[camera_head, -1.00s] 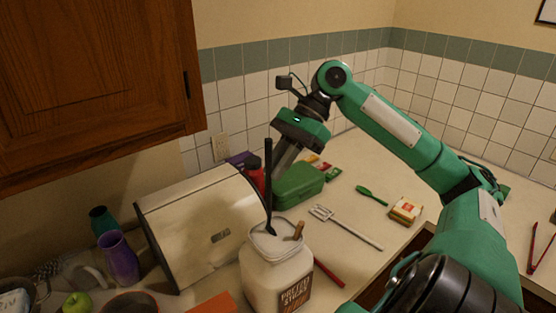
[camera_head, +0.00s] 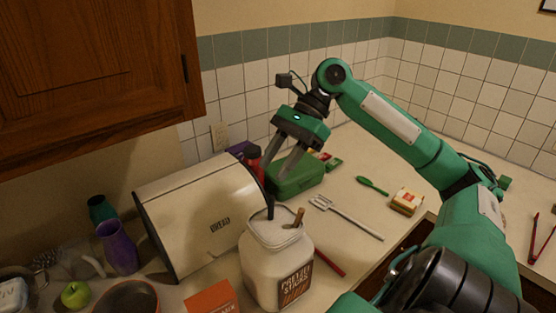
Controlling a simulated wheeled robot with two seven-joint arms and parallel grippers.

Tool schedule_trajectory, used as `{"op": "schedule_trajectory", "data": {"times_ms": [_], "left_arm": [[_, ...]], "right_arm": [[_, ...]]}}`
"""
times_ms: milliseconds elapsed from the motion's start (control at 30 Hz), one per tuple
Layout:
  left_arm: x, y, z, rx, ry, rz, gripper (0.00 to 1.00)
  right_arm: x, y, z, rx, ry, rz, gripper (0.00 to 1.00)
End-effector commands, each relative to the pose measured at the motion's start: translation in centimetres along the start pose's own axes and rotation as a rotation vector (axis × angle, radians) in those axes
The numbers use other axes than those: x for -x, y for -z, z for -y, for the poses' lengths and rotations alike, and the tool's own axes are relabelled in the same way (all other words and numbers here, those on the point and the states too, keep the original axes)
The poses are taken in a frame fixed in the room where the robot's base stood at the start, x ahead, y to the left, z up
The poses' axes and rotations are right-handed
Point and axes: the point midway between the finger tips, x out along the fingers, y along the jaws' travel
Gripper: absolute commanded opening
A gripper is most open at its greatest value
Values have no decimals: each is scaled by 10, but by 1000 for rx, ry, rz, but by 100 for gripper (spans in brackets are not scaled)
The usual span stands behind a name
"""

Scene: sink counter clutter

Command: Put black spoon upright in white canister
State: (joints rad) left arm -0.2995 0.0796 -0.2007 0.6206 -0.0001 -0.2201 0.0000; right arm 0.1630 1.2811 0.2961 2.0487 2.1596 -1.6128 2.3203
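The white canister (camera_head: 264,271) with a printed label stands at the front centre of the counter, its mouth open. A short dark end (camera_head: 270,212) of the black spoon sticks up from the mouth at the left, nearly upright; the rest of the spoon is hidden inside. A brown stick-like piece (camera_head: 297,219) shows at the right of the mouth. My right gripper (camera_head: 274,171) is open and empty above and behind the canister, its two fingers spread, apart from the spoon. My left gripper is out of view.
A bread box (camera_head: 190,225) stands just left of the canister, with a green box (camera_head: 297,180) behind. A slotted turner (camera_head: 347,218), a green spoon (camera_head: 372,186) and a red-handled item (camera_head: 329,263) lie right. An orange box (camera_head: 212,299) is in front.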

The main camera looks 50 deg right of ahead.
Motion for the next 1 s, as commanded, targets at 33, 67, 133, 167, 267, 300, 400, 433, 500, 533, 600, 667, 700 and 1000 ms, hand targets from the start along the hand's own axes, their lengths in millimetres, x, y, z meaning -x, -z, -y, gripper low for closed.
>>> {"op": "schedule_trajectory", "data": {"times_ms": [33,67,133,167,267,300,400,433,500,533,600,667,700,1000], "left_arm": [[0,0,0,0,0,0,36],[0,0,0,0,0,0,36],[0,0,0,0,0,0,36],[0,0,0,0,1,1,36],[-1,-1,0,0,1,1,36],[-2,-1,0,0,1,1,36],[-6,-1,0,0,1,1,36],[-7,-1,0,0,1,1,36],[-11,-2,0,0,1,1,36],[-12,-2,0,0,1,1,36],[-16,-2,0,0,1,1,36],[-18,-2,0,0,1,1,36],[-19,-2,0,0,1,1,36],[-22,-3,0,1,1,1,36]], "right_arm": [[0,0,0,0,0,0,38],[0,0,0,0,0,0,38],[0,0,0,0,0,0,38],[0,0,0,0,0,0,38],[2,0,0,-1,1,-1,38],[5,1,0,-1,2,-1,38],[18,2,1,-1,2,-1,38],[23,2,1,-2,3,-2,38],[38,2,1,-2,4,-2,38],[45,2,1,-2,5,-2,38],[62,2,1,-2,5,-2,38],[77,2,1,-1,5,-3,38],[86,1,0,-1,5,-1,38],[132,0,0,-1,2,0,38]]}}
